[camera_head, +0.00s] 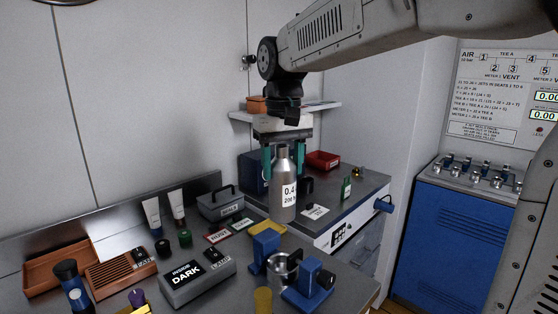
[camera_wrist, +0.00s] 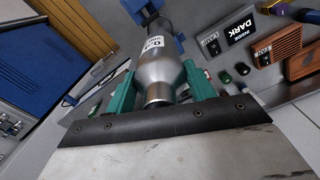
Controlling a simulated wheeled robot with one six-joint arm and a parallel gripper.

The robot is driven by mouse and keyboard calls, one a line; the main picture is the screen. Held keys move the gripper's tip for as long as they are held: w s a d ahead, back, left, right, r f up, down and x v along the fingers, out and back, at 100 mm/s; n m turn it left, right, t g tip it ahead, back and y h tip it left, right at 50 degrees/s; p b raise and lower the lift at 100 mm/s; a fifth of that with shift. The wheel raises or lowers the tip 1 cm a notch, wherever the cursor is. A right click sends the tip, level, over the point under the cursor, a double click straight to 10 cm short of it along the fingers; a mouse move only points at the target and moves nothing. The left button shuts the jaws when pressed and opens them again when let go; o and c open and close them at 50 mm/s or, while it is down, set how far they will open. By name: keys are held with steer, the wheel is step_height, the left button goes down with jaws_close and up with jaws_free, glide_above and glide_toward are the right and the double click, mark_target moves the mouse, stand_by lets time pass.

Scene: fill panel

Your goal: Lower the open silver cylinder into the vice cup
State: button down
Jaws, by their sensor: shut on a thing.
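The silver cylinder (camera_head: 284,196) with a white label hangs upright in my gripper (camera_head: 283,165). The green fingers are shut on its upper part. In the wrist view the cylinder (camera_wrist: 160,68) lies between the green fingers of my gripper (camera_wrist: 160,93), and its neck points toward the camera. I cannot tell whether its top is open. The vice cup (camera_head: 282,267) is a metal cup between the blue vice jaws (camera_head: 265,248) on the bench, nearer the camera and below the cylinder. The cylinder appears behind and above the cup, apart from it.
A grey DARK box (camera_head: 197,282) stands left of the vice, with a yellow cup (camera_head: 263,300) in front. A grey toolbox (camera_head: 220,204), tubes, brown trays (camera_head: 58,264) and a red bin (camera_head: 322,160) stand around. A blue cabinet (camera_head: 450,240) stands at the right.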

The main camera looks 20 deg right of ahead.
mark_target(283, 199)
steer(key=shift+s, duration=0.1)
steer(key=shift+f, duration=2.9)
step_height(283, 199, down, 10)
stand_by(3.5)
steer(key=shift+c, duration=2.3)
jaws_free()
steer(key=shift+f, duration=0.1)
steer(key=shift+r, duration=3.9)
